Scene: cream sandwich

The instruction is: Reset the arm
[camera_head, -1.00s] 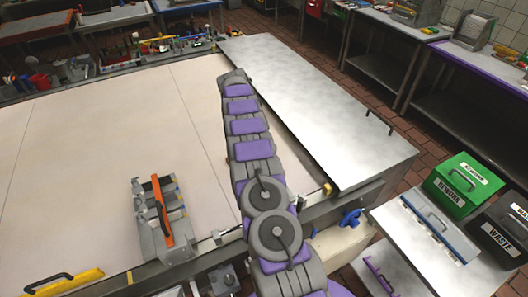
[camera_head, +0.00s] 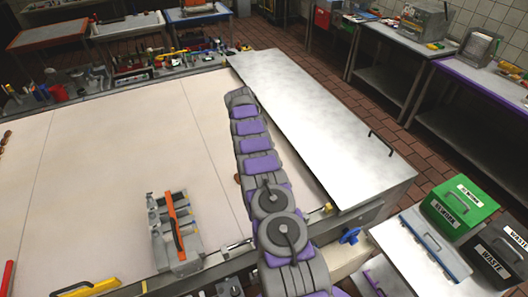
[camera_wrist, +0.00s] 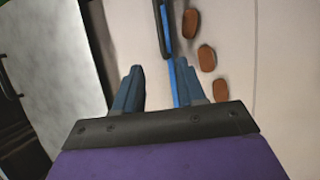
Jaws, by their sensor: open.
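My gripper (camera_wrist: 158,76) is open in the wrist view, its two dark blue-grey fingers apart with nothing visibly held between them. A blue tool with a dark handle (camera_wrist: 165,28) lies beyond the right finger; I cannot tell whether they touch. Several brown oval pieces (camera_wrist: 207,57) lie on the pale surface to the right of it. In the head view my purple and grey arm reaches away over the table, near the metal panel; the gripper itself cannot be made out there.
The large pale worktop (camera_head: 110,150) is mostly clear. A metal panel (camera_head: 315,115) lies along its right side. A grey device with an orange bar (camera_head: 174,226) stands near the front. Green (camera_head: 459,200) and black (camera_head: 499,245) bins stand at the right. Tools crowd the far edge.

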